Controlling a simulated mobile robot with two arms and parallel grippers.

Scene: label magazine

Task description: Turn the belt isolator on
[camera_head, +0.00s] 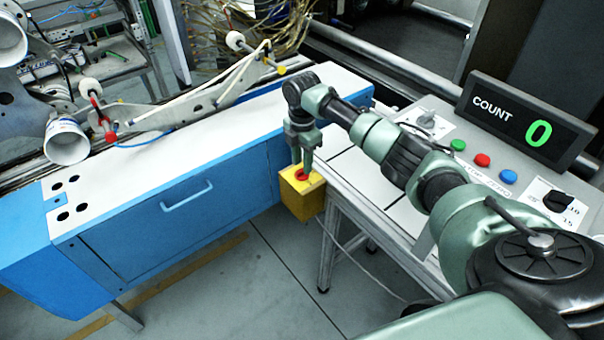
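A yellow box with a red knob, which looks like the belt isolator (301,196), is fixed at the corner between the blue cabinet and the grey panel table. Its red knob (301,175) is on the top face and is partly covered by my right gripper (305,165). This gripper points down with its fingertips at the knob. I cannot tell whether the fingers touch the knob or how far apart they are. The knob's setting is not readable. My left gripper is not in view.
A counter display (520,122) reads 0 on the panel table. In front of it are green (458,145), red (482,160) and blue (507,177) buttons and a black dial (557,201). A blue cabinet (150,215) stands left of the box. Open floor lies below.

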